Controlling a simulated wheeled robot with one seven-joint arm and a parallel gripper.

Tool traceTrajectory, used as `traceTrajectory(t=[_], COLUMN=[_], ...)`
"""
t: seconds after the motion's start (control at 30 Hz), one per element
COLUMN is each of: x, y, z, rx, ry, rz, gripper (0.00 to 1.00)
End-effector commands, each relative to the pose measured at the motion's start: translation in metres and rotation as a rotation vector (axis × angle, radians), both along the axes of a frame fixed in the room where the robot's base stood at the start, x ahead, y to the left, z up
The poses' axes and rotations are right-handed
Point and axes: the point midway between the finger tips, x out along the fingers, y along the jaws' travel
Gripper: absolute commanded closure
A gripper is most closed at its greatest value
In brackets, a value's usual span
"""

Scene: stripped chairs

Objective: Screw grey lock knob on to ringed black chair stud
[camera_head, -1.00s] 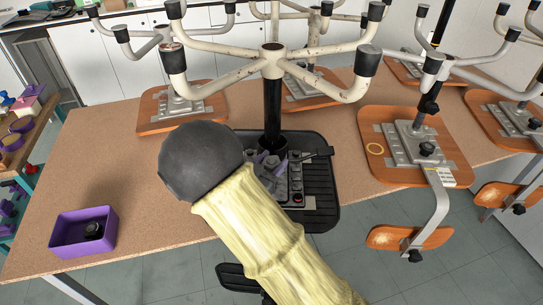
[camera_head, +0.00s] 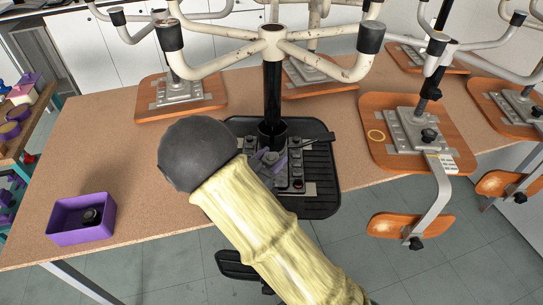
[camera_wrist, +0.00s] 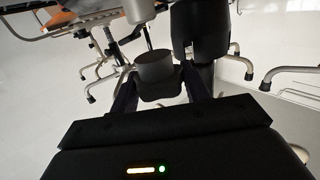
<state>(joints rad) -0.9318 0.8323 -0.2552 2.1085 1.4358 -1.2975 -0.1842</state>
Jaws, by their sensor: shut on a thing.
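In the wrist view my gripper (camera_wrist: 160,88) is shut on the grey lock knob (camera_wrist: 154,67), a dark grey round piece between the two fingers. The black chair (camera_head: 318,180) lies upside down on the table in the head view, its grey mechanism (camera_head: 297,160) facing up. Its black column rises to a cream, worn star base (camera_head: 272,36). My arm covers part of the mechanism and most of my gripper in the head view. I cannot make out the ringed stud, or whether the knob touches it.
A purple bin (camera_head: 70,236) with a black knob (camera_head: 92,215) in it stands at the table's front left. Several upturned chairs with wooden seats (camera_head: 390,155) stand behind and right. Star base legs overhang the work area.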

Motion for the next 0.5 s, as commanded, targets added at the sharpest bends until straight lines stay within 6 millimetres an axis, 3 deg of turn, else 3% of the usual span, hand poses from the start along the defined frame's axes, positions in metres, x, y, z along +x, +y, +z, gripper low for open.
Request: traceTrajectory(t=[0.2,0.5], x=[0.0,0.0], y=[0.0,-0.001], z=[-0.016,-0.017], rx=[-0.001,-0.001], ry=[0.001,0.001], rz=[0.0,-0.001], gripper=[0.76,0.76])
